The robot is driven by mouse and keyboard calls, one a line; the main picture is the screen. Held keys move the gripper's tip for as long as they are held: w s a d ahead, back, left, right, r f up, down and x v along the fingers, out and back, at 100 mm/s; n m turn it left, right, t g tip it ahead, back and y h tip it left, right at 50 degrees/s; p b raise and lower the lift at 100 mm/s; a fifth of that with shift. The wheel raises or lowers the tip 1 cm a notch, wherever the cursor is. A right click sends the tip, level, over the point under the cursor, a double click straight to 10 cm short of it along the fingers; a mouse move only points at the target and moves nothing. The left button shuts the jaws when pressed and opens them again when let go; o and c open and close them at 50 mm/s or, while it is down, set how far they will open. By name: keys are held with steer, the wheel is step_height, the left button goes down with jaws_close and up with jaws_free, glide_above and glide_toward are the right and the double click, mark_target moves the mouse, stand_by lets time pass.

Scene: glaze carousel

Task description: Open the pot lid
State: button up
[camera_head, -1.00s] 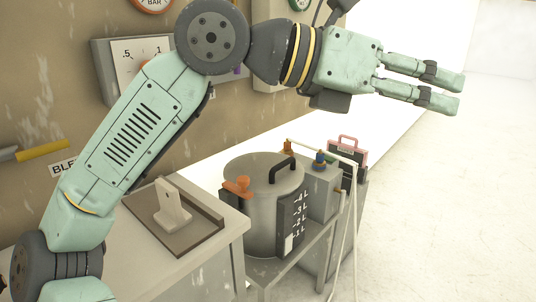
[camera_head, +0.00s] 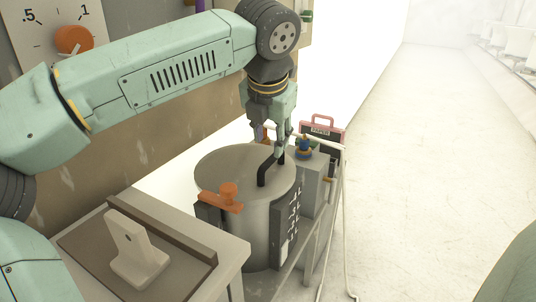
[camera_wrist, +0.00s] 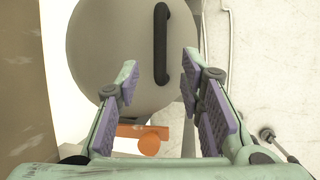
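The pot (camera_head: 245,225) is a grey metal cylinder with a flat round lid (camera_head: 225,168) lying on top, closed. A black arched handle (camera_head: 264,172) stands on the lid; in the wrist view the handle (camera_wrist: 160,45) runs lengthwise beyond the fingertips. An orange latch (camera_head: 222,198) sits at the pot's front rim, and this latch also shows in the wrist view (camera_wrist: 149,144). My gripper (camera_head: 280,150) points down at the handle's far end and partly hides it. In the wrist view my gripper (camera_wrist: 160,76) is open, the handle lying in line with its gap. Contact cannot be told.
A bench with a brown tray (camera_head: 85,245) and a pale stand (camera_head: 135,250) is at the front left. A grey box with a blue knob (camera_head: 304,147) and a pink-handled case (camera_head: 323,130) stand right of the pot. The floor at right is clear.

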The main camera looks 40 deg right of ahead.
mark_target(271, 158)
steer(key=x, duration=0.6)
steer(key=shift+w+d+f, duration=0.1)
steer(key=shift+d+f, duration=0.05)
steer(key=shift+f, duration=0.15)
jaws_close()
stand_by(0.5)
